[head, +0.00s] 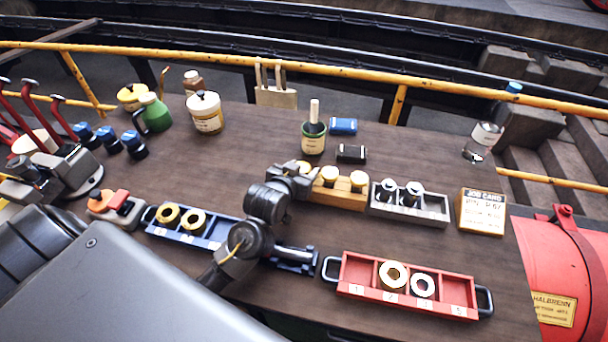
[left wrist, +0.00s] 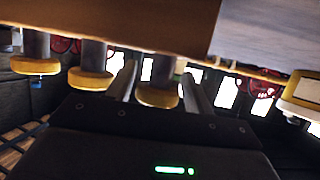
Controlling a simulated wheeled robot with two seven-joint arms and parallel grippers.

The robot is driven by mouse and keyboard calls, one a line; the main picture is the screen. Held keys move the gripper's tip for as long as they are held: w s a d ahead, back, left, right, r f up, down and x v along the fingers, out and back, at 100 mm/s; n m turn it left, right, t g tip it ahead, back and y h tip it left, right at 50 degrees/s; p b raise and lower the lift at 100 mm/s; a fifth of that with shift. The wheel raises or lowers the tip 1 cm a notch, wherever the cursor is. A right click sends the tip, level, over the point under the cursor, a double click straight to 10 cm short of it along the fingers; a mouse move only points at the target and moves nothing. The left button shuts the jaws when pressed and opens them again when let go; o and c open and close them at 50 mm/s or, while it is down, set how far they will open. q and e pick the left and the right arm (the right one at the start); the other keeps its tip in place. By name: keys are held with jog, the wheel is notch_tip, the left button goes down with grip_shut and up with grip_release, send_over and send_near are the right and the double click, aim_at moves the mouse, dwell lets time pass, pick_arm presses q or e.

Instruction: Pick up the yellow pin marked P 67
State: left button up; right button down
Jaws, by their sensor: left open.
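A wooden block (head: 337,194) holds a row of yellow-headed pins on the table in the head view. The middle pin (head: 329,174) and right pin (head: 358,180) show clearly; the left pin (head: 303,166) is partly hidden by my left gripper (head: 293,178). In the left wrist view, which looks upside down, the pins hang from the block (left wrist: 120,20). My left gripper (left wrist: 160,86) is open there, with its fingers on either side of the end pin (left wrist: 158,97). I cannot read any marking on the pins or tell whether the fingers touch.
A grey tray (head: 430,216) with two silver-topped pins stands right of the block. A job card (head: 483,211) stands farther right. A blue tray (head: 215,238) and a red tray (head: 357,271) with rings lie nearer. A brush pot (head: 313,138) stands behind the block.

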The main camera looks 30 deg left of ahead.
pick_arm(q)
jog(key=shift+x, duration=0.8)
jog(key=shift+r, duration=0.1)
jog(key=shift+c, duration=0.4)
jog(key=c, duration=1)
jog(key=shift+r, duration=0.1)
notch_tip(320, 180, up, 10)
jog(key=shift+f+p, duration=0.1)
jog(key=shift+p, duration=1.05)
